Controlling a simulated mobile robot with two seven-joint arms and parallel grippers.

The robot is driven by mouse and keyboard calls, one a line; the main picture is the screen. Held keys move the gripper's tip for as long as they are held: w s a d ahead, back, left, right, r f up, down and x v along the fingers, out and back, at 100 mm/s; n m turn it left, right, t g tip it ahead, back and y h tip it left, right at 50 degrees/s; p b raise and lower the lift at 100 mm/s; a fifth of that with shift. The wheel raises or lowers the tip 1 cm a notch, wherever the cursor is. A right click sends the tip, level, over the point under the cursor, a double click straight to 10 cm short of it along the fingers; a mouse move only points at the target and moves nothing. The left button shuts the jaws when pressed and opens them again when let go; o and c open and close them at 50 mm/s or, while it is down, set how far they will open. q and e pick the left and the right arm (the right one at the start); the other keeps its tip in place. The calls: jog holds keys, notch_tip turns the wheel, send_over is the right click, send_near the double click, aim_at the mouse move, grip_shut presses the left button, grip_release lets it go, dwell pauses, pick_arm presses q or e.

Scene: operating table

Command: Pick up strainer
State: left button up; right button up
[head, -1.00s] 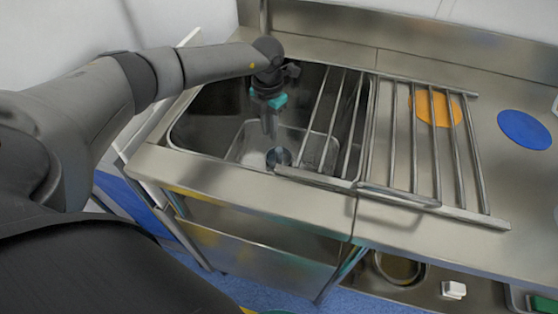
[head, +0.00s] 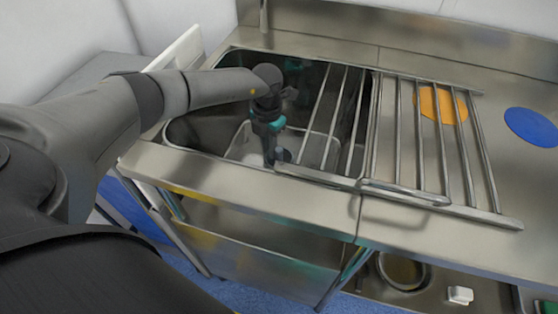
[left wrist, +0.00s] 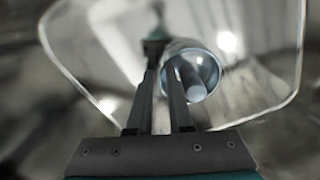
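A small round grey metal cup, which looks like the strainer (head: 283,155), is low in the sink near its front edge. In the left wrist view the strainer (left wrist: 207,62) shows its round rim and a short post inside. My left gripper (head: 270,160) points down into the sink just left of it. In the left wrist view the fingers of my left gripper (left wrist: 161,78) stand a little apart with a narrow gap. The right finger overlaps the cup's left side; I cannot tell whether it touches. My right gripper is out of view.
The strainer is over a pale rectangular basin (head: 240,143) in the sink. A metal bar rack (head: 420,140) covers the sink's right part and the counter. An orange disc (head: 428,103) and a blue disc (head: 531,127) lie on the right. A lower shelf holds a round pan (head: 402,268).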

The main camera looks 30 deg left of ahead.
pick_arm(q)
jog(key=shift+f, duration=0.1)
jog(key=shift+c, duration=0.2)
grip_shut()
dwell(1.3)
